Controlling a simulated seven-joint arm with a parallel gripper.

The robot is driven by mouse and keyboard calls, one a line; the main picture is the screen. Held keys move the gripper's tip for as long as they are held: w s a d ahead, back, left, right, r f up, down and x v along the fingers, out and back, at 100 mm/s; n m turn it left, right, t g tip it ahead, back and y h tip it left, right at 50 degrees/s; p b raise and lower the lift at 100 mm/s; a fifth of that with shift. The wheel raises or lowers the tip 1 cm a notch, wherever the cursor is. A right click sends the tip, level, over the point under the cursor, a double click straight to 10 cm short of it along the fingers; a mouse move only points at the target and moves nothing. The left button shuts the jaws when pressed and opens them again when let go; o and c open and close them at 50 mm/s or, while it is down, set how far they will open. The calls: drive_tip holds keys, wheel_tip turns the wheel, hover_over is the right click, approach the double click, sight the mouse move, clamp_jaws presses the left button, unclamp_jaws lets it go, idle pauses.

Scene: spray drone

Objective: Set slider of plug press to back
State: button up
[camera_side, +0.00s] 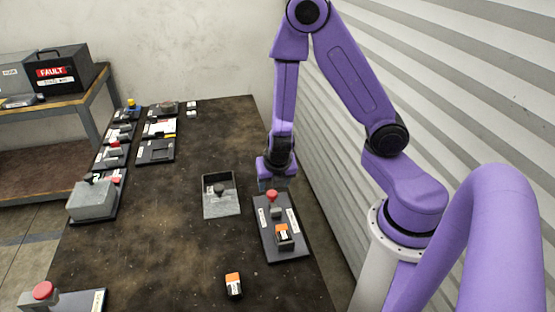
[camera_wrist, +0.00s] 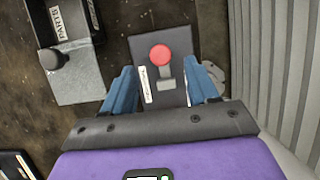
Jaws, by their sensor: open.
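A black base plate (camera_side: 283,247), apparently the plug press, lies on the right side of the table. It carries a red round knob (camera_side: 272,195), a grey block, and an orange-and-black block (camera_side: 284,235). My gripper (camera_side: 272,184) points down above the far end of this plate, by the red knob. In the wrist view the open blue fingers (camera_wrist: 160,82) stand either side of the plate's lower part. The red knob (camera_wrist: 160,55) on its grey stem shows between and beyond them. Nothing is held. I cannot tell the exact height gap, or which part is the slider.
A grey tray (camera_side: 222,209) with a dark knob stands just left of the plate. A loose orange-and-black block (camera_side: 233,285) lies nearer. Several black plates with devices line the table's left side. A corrugated wall (camera_side: 330,190) is close on the right.

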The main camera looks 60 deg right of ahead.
drive_tip(key=v, duration=1.2)
drive_tip(key=shift+r, duration=0.2)
idle(0.4)
drive_tip(key=s+a+r+m+g+y, duration=0.1)
drive_tip(key=s+a+r+m, duration=0.1)
drive_tip(key=s+m, duration=0.5)
drive_tip(key=s+a+r+m+g+y, duration=0.2)
drive_tip(key=s+a+r+m, duration=0.1)
drive_tip(key=s+m, duration=0.4)
drive_tip(key=shift+s+a+r+y, duration=0.25)
drive_tip(key=shift+s+a, duration=0.2)
drive_tip(key=shift+s, duration=0.3)
